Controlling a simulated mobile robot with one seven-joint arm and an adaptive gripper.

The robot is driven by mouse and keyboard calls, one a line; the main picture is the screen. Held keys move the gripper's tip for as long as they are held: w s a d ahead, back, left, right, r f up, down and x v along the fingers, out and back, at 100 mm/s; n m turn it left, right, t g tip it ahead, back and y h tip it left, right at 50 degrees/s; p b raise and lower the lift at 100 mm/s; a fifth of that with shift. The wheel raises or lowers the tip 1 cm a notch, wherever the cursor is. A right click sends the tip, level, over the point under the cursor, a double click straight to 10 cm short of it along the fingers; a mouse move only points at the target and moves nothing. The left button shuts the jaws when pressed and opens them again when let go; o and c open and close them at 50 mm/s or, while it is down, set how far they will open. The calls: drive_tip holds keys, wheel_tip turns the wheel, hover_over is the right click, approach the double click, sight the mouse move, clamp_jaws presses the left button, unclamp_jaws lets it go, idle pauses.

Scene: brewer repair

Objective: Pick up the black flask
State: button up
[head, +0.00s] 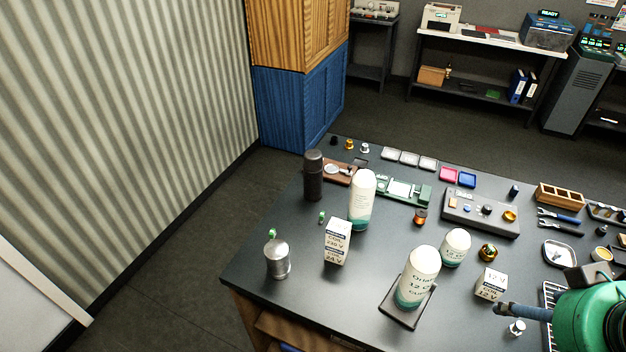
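The black flask (313,178) is a tall dark cylinder. It stands upright near the far left corner of the dark workbench (330,285). A white bottle (361,203) with a teal base stands to its right and a little nearer. The flask's front is unobstructed in the head view.
A brown board (344,180) lies just right of the flask. A white box (337,241) and a metal canister (277,259) stand nearer. White bottles (418,276) and parts crowd the bench to the right. The bench's left edge is close to the flask.

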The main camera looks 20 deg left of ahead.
drive_tip(key=w+a+r+p, duration=0.2)
drive_tip(key=w+a+r, duration=0.2)
drive_tip(key=w, duration=0.4)
drive_tip(key=w+a+r+p, duration=0.2)
drive_tip(key=w+a+r, duration=0.15)
drive_tip(key=w, duration=0.55)
drive_tip(key=n+g+y+p, duration=0.1)
drive_tip(key=n+p, duration=0.2)
drive_tip(key=p, duration=0.6)
hover_over(311, 156)
drive_tip(key=s, duration=0.4)
wheel_tip(311, 156, down, 16)
drive_tip(key=f, duration=0.1)
drive_tip(key=shift+w+d+r, duration=0.15)
drive_tip(key=shift+d+r, duration=0.1)
drive_tip(key=shift+d, duration=0.25)
drive_tip(key=shift+f, duration=0.1)
drive_tip(key=shift+p+x, duration=0.45)
drive_tip(key=shift+x, duration=3.75)
drive_tip(key=shift+f, duration=0.1)
